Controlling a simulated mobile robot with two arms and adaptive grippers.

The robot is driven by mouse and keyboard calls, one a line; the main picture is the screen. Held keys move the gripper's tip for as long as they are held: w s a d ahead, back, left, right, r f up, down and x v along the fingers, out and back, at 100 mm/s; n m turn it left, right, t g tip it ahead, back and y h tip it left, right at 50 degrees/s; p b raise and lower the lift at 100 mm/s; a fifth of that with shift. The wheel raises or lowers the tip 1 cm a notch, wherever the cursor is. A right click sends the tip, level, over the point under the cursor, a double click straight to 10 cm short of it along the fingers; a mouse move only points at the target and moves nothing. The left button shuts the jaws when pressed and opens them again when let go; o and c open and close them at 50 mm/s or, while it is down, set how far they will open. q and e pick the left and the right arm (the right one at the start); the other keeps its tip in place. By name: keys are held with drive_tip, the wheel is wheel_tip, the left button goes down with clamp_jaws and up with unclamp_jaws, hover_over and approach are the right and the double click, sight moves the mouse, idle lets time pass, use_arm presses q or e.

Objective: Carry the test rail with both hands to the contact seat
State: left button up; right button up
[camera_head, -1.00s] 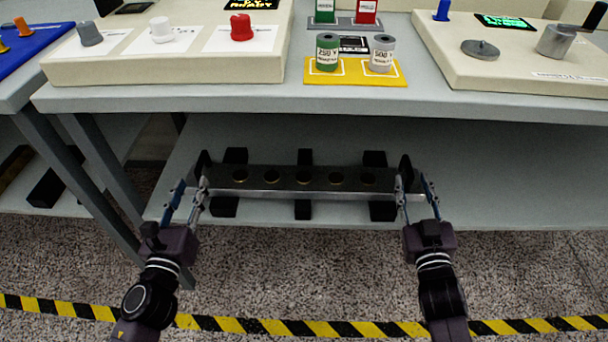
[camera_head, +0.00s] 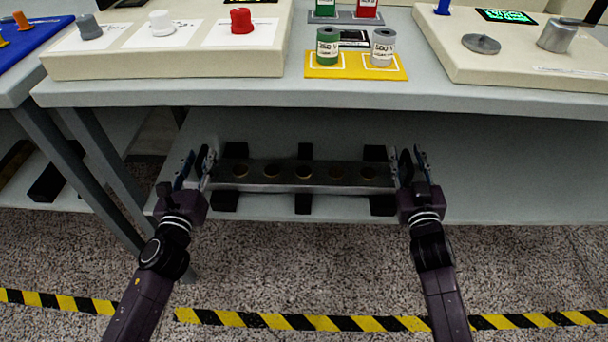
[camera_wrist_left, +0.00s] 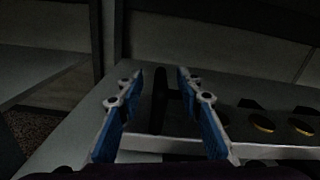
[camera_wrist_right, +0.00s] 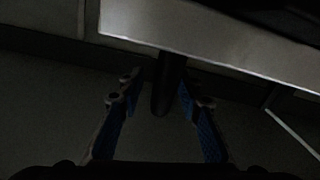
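The test rail (camera_head: 320,188) is a long grey metal bar with a row of round, brass-rimmed holes. It lies across black supports on the lower shelf, with an upright black handle at each end. My left gripper (camera_head: 194,166) is at its left end. In the left wrist view its blue-padded fingers (camera_wrist_left: 160,90) stand apart, with a black handle (camera_wrist_left: 160,98) between them. My right gripper (camera_head: 409,168) is at the right end. In the right wrist view its fingers (camera_wrist_right: 160,95) are open around a black handle (camera_wrist_right: 165,85), with gaps visible. I cannot identify a contact seat.
The workbench top (camera_head: 350,95) overhangs the shelf (camera_head: 520,180). On it are a yellow mat (camera_head: 355,73) with a green and a grey cylinder, and consoles (camera_head: 170,67) on both sides. A table leg (camera_head: 95,160) stands left of the shelf. The shelf right of the rail is clear.

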use_arm(q)
drive_tip(key=shift+c, duration=0.3)
use_arm(e)
drive_tip(key=shift+c, duration=0.3)
use_arm(q)
clamp_jaws()
use_arm(e)
clamp_jaws()
use_arm(q)
drive_tip(key=shift+w+r, duration=0.1)
drive_tip(key=shift+r, duration=0.15)
use_arm(e)
drive_tip(key=shift+r, duration=0.35)
